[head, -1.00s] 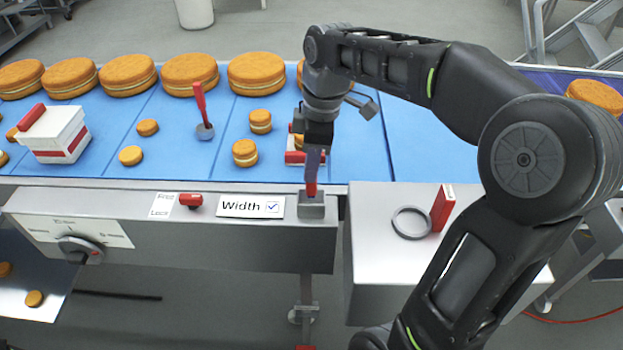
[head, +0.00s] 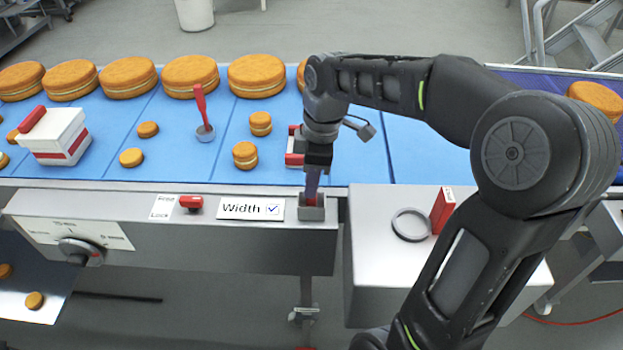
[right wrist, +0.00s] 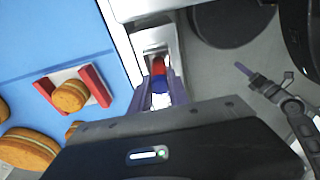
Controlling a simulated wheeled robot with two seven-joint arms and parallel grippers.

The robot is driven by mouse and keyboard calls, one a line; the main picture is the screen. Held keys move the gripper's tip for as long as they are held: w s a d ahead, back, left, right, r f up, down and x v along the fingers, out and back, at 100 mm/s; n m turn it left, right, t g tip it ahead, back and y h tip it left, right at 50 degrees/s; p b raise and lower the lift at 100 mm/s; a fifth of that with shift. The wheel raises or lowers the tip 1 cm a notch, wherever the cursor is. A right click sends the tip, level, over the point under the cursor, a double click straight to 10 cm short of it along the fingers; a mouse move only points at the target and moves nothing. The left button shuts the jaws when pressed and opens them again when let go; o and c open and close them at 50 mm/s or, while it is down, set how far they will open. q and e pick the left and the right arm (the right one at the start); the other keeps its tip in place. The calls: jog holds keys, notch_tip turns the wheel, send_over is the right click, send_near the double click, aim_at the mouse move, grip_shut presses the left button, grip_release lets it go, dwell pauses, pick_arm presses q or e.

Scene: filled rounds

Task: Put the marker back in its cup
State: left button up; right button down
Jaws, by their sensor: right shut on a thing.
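My right gripper (head: 313,190) points down over the grey square cup (head: 312,213) at the right end of the console. It is shut on the marker (right wrist: 158,72), which shows red and blue between the purple fingers in the right wrist view. The marker's red end is down inside the cup's opening, and the cup (right wrist: 151,42) surrounds it. Most of the marker is hidden by the fingers. What seems to be my left gripper (right wrist: 243,69) shows small at the right of the right wrist view, away from the cup; its jaws are too small to judge.
A "Width" card (head: 250,207) and a red switch (head: 191,202) lie left of the cup. Right of it, a grey box top holds a ring (head: 411,223) and a red block (head: 442,210). Behind, the blue belt (head: 400,150) carries cakes and a red-handled tool (head: 202,115).

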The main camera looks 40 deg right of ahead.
jog(key=c, duration=1.3)
grip_release()
jog(key=shift+f, duration=0.1)
jog(key=shift+o, duration=0.2)
jog(key=shift+r, duration=0.65)
jog(key=r, duration=0.7)
jog(key=shift+s+d+r, duration=0.3)
jog(key=shift+d+r, duration=0.1)
notch_tip(320, 180, up, 3)
jog(key=shift+s+d+r+p, duration=0.1)
jog(key=shift+s+d+p, duration=0.05)
jog(key=shift+p, duration=1)
